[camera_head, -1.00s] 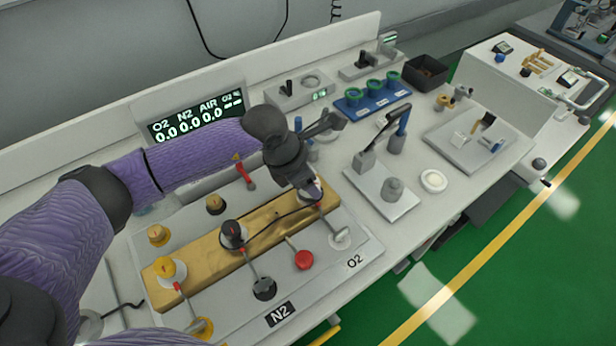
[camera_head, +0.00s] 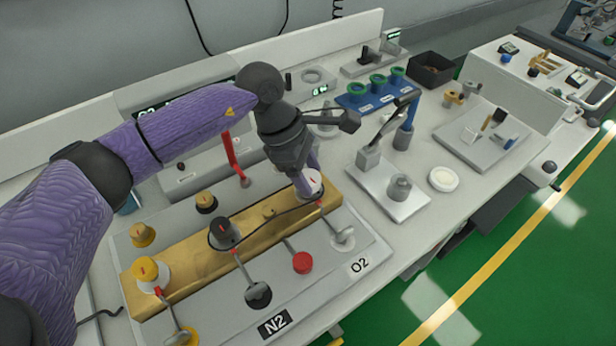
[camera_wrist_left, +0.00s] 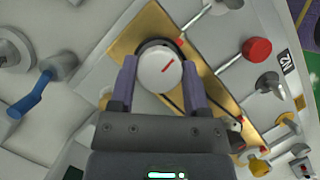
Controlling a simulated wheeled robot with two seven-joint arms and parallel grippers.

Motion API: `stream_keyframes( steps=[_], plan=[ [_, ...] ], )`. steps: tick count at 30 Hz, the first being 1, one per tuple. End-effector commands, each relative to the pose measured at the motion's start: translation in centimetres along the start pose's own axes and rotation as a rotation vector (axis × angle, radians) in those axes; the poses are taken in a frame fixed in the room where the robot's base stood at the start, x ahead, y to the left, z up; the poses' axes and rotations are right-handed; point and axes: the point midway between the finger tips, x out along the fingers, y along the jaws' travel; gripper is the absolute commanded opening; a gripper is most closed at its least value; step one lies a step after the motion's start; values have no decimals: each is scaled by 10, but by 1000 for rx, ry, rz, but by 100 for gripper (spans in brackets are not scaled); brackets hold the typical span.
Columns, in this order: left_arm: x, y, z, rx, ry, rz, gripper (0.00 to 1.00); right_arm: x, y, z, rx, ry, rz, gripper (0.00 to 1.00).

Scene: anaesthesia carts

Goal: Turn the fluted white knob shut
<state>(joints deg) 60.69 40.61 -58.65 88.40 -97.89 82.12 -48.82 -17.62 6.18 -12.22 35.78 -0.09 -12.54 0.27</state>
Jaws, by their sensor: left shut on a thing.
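The fluted white knob (camera_head: 316,181) sits at the right end of the brass block (camera_head: 190,255), near the O2 label. My left gripper (camera_head: 308,190) reaches down to it from above. In the left wrist view the knob (camera_wrist_left: 160,70) shows a round white top with a slanting red mark. The purple fingers of my left gripper (camera_wrist_left: 157,85) stand on either side of the knob and are shut on it. My gripper hides part of the knob in the head view. My right gripper is not in view.
An upright red lever (camera_head: 232,155) stands behind. A plate with a blue-handled post (camera_head: 407,125) stands to the right.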

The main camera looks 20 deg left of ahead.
Motion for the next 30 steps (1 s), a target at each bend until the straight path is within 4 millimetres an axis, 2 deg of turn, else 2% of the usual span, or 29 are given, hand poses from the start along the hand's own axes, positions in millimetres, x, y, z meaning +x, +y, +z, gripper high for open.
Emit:
stream_keyframes(
  steps=[10, 26, 27, 30],
  plan=[
    [0, 1, 0, 112, 1, -45, 2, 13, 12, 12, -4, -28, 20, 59],
    [-1, 1, 0, 133, 0, -53, 2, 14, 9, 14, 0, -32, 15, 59],
    [-1, 1, 0, 133, 0, -53, 69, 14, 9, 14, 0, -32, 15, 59],
    [-1, 1, 0, 133, 0, -53, 90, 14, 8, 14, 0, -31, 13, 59]
  ],
)
